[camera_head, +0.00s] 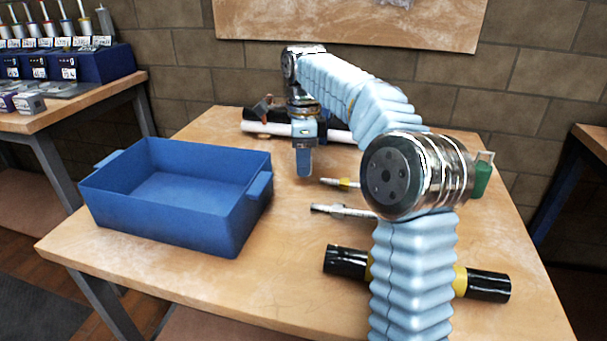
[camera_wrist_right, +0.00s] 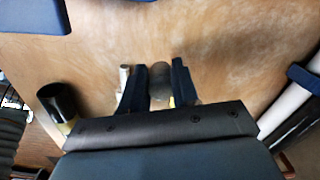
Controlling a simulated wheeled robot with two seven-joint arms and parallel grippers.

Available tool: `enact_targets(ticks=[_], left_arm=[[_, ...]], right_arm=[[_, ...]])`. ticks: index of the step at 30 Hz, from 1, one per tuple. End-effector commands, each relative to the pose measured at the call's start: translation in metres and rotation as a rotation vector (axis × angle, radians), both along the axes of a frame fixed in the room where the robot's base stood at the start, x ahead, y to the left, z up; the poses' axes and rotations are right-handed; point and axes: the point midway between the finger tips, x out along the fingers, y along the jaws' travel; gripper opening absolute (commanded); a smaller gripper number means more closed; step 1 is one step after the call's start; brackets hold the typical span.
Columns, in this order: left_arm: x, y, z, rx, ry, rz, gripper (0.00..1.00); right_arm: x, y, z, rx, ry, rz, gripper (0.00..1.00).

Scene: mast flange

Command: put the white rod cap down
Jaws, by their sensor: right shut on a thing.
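My right gripper (camera_head: 304,168) hangs fingers down over the table, in front of the white tube at the back. In the right wrist view its two dark fingers (camera_wrist_right: 158,88) stand on either side of a short, round, greyish piece, the white rod cap (camera_wrist_right: 160,77), and are shut on it. The head view does not show the cap clearly, as the fingers hide it. Whether the cap touches the table I cannot tell. My left gripper is not in view.
A blue bin (camera_head: 258,222) stands open at the left of the table (camera_head: 290,295). A white tube (camera_head: 262,128) lies at the back. Two slim metal rods (camera_head: 342,210) (camera_head: 338,183) and a black tube with yellow bands (camera_head: 345,262) lie to the right. The table between bin and rods is clear.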

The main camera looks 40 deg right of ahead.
Motion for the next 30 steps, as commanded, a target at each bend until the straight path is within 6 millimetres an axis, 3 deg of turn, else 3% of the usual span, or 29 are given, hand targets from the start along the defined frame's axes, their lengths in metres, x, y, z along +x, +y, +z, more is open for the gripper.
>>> enact_targets(ticks=[10,15,26,27,30], left_arm=[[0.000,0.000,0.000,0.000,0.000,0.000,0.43],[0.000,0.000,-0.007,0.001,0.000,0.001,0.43],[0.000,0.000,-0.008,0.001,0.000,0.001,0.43],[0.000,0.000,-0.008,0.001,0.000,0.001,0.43],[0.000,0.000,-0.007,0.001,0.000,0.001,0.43]], right_arm=[[0.019,-0.015,-0.029,0.000,0.001,-0.001,0.00],[0.019,-0.014,-0.057,0.001,0.001,0.002,0.00],[0.019,-0.014,-0.062,0.000,-0.001,0.001,0.00],[0.019,-0.014,-0.062,0.000,-0.001,0.001,0.31],[0.019,-0.014,-0.061,0.000,-0.001,0.001,0.46]])
